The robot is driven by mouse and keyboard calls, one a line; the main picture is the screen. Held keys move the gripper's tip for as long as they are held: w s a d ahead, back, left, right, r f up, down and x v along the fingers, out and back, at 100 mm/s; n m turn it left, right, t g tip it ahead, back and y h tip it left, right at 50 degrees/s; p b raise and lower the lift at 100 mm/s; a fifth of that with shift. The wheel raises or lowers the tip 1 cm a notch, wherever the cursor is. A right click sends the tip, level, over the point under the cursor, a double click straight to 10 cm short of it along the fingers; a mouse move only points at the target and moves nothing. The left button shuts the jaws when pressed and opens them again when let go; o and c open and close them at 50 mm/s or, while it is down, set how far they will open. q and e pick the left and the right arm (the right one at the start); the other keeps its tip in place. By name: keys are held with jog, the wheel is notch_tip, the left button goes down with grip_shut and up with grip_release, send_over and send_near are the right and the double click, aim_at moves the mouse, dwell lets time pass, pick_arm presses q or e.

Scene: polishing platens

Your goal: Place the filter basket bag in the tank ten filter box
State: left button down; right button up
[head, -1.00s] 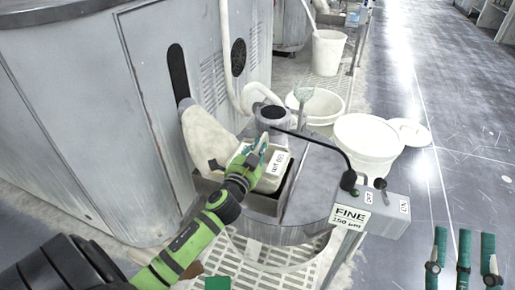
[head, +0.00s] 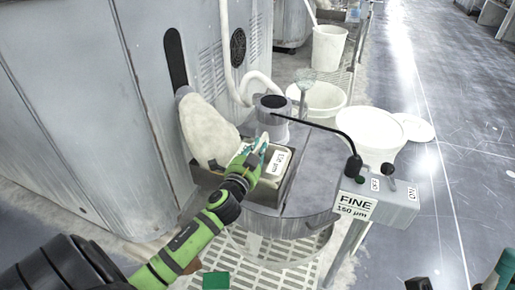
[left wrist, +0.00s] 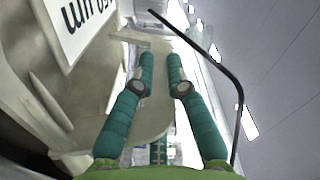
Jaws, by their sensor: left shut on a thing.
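The filter basket bag (head: 273,172) is off-white with a white label and sits within the open grey filter box (head: 264,193) on the round tank (head: 312,190). My left gripper (head: 262,146) is shut on the bag's upper part, at its left side in the head view. In the left wrist view, my teal fingers (left wrist: 157,85) close on a pale piece of it, beside an upside-down micron label (left wrist: 85,22). The bag's underside is hidden, so I cannot tell whether it rests on the box floor. Part of my right gripper (head: 500,270) shows at the lower right; its jaws are unclear.
A large pale sack-like shape (head: 208,130) stands left of the box. A control box (head: 385,200) with a FINE 150 µm sign (head: 354,206) and a black curved cable is at the tank's right. White buckets (head: 372,135) stand behind.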

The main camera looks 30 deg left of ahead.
pick_arm(q)
jog(key=shift+f+b, duration=0.5)
jog(key=c, duration=1.2)
grip_release()
jog(key=shift+s, duration=0.1)
jog(key=v, duration=1.1)
jog(key=shift+s, duration=0.4)
